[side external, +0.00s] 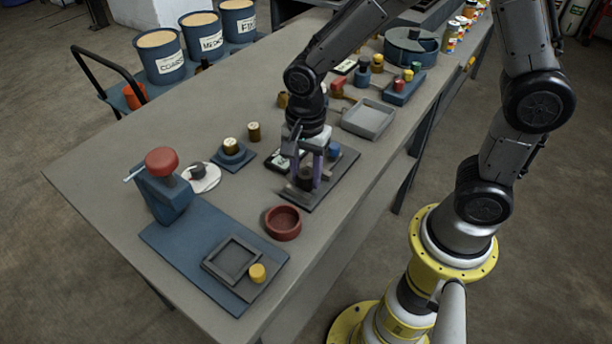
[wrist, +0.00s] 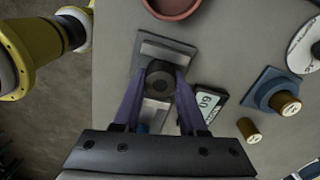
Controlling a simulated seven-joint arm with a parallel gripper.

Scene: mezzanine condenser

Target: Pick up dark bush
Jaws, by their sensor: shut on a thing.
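The dark bush (wrist: 160,82) is a short, dark, round piece with a hole in its top, seen between my fingers in the wrist view. My gripper (wrist: 160,76) is shut on it, one purple finger at each side. In the side external view my gripper (side external: 311,182) points down over a dark flat fixture (side external: 297,200), and the bush (side external: 303,172) is partly hidden by the fingers. I cannot tell whether the bush touches the fixture or is slightly above it.
A red bowl (side external: 283,222) stands close to the fixture. A card marked GO (wrist: 209,101) lies beside it. A blue block with a brass bush (side external: 231,150) and a loose brass bush (side external: 254,132) are to the left. A grey tray (side external: 368,119) is behind.

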